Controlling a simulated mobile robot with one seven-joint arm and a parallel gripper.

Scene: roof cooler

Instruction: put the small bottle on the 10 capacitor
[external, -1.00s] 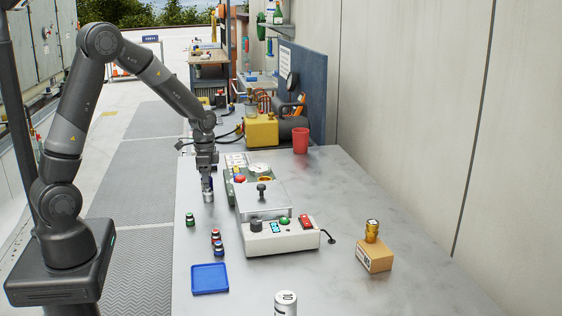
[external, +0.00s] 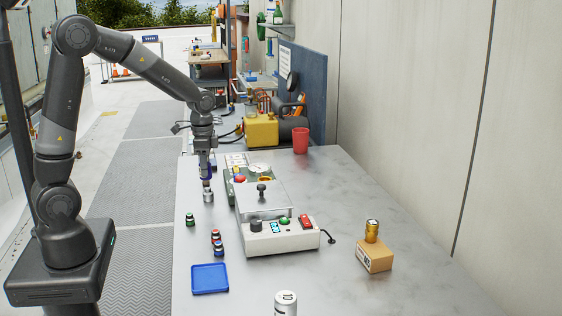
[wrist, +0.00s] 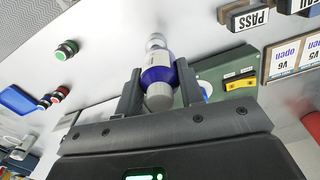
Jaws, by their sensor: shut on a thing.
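My gripper (external: 206,172) is shut on the small bottle, a purple and white bottle (wrist: 158,77) between the two fingers in the wrist view. In the external view the bottle is small and partly hidden by the fingers, above the far left part of the table. A small silver thing (external: 208,195) stands on the table just below the gripper; it also shows past the bottle's far end in the wrist view (wrist: 155,40). The 10 capacitor (external: 286,301) is a white cylinder marked 10 at the front edge of the external picture, its lower part cut off, far from my gripper.
A control box (external: 280,236) stands mid-table. Left of it are a green-topped button (external: 190,219), red and blue ones (external: 217,243) and a blue tray (external: 210,279). A cardboard box (external: 375,257) with a gold part is at right.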

